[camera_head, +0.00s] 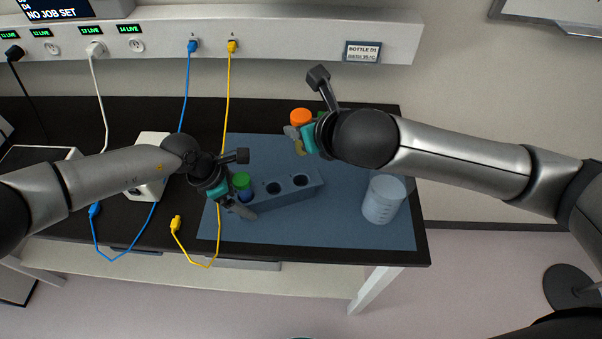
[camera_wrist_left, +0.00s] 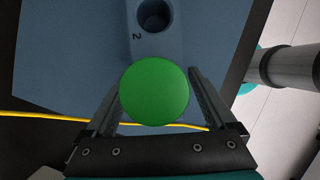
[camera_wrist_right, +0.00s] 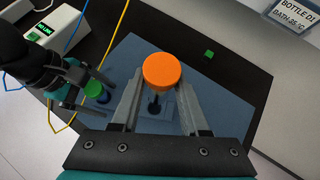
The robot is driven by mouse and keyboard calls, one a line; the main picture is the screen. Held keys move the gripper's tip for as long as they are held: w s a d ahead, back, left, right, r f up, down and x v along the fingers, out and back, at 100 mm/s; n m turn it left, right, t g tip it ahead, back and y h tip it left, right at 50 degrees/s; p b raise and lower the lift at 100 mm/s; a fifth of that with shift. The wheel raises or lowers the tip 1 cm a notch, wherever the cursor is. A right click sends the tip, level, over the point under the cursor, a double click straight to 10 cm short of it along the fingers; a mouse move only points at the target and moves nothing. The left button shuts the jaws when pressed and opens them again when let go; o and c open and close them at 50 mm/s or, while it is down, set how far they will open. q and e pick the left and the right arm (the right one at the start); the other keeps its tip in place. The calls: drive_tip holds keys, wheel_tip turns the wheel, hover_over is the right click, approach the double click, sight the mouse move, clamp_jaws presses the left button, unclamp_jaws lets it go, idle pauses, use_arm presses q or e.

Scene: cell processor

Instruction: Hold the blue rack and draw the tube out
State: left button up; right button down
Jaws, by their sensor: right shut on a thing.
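The blue rack (camera_head: 290,199) lies on the blue mat with a row of three holes. A green-capped tube (camera_head: 241,182) stands in its left hole; the middle and right holes look empty. My left gripper (camera_head: 232,194) is at the rack's left end, its fingers apart on either side of the green cap (camera_wrist_left: 154,90); contact with the rack cannot be told. My right gripper (camera_wrist_right: 158,98) is shut on an orange-capped tube (camera_head: 301,117), held above the mat behind the rack. The orange cap (camera_wrist_right: 161,71) shows between its fingers; most of the tube is hidden.
A clear beaker (camera_head: 383,200) stands at the mat's right. A white box (camera_head: 150,145) and blue and yellow cables (camera_head: 219,225) are at the left. The mat's front (camera_head: 320,232) is clear.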

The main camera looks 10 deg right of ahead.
use_arm(q)
drive_tip(key=shift+o, duration=0.6)
drive_tip(key=v, duration=1.2)
drive_tip(key=shift+s, duration=0.1)
